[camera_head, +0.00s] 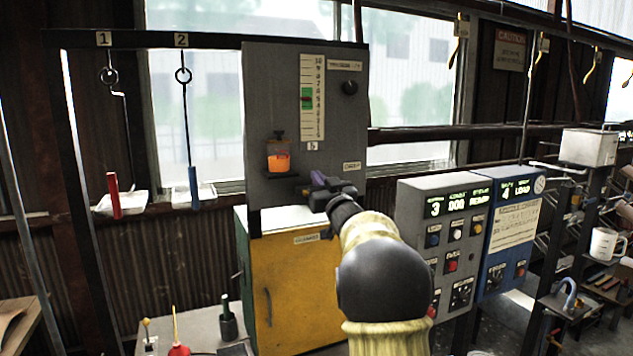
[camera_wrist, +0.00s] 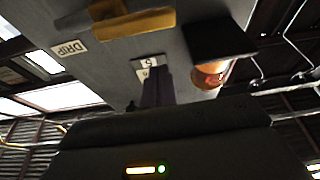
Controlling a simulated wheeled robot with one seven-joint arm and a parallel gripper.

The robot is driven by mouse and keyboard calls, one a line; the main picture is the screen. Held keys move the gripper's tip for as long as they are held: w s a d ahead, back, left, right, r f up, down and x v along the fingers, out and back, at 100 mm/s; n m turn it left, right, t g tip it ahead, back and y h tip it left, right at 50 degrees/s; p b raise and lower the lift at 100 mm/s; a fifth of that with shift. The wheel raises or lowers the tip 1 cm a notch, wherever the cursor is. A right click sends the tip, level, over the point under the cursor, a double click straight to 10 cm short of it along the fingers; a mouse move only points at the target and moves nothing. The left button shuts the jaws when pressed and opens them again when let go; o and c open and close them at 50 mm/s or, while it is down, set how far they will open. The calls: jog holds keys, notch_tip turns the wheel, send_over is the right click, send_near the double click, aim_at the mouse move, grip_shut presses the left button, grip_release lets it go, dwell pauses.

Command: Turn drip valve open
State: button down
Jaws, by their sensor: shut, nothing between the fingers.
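The grey panel (camera_head: 300,100) carries a scale, a knob and a DRIP label (camera_head: 351,166), which also shows upside down in the wrist view (camera_wrist: 68,48). The handle appears apart from the fingertips, though exact depth is unclear.
An orange-filled cup (camera_head: 278,160) hangs on the panel, close beside my gripper; it also shows in the wrist view (camera_wrist: 210,75). A yellow cabinet (camera_head: 290,285) stands below. A control box (camera_head: 445,240) with lit displays is to the right. Red and blue handles hang left.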

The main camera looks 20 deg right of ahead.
jog(key=b+v, duration=0.3)
jog(key=v, duration=0.5)
jog(key=shift+a+b, duration=0.15)
jog(key=shift+b, duration=0.2)
jog(key=shift+f, duration=0.1)
jog(key=s+a+f+m+g+h, duration=0.1)
jog(key=s+a+f+g, duration=0.15)
jog(key=f, duration=0.45)
jog(key=s+a+f+m+g, duration=0.15)
jog(key=a+f+g, duration=0.25)
jog(key=f, duration=0.4)
jog(key=s+a+f+g+h, duration=0.1)
jog(key=s+a+f+g, duration=0.15)
jog(key=f, duration=0.45)
jog(key=s+a+f+n+g+y, duration=0.1)
jog(key=s+a+f+g, duration=0.4)
jog(key=s+f, duration=0.3)
jog(key=s+a+f+n+g+y, duration=0.1)
jog(key=s+a+f+g, duration=0.4)
jog(key=s, duration=0.9)
notch_tip(320, 180, down, 4)
jog(key=shift+s+a+r, duration=0.1)
jog(key=shift+s+a, duration=0.3)
jog(key=shift+a, duration=0.3)
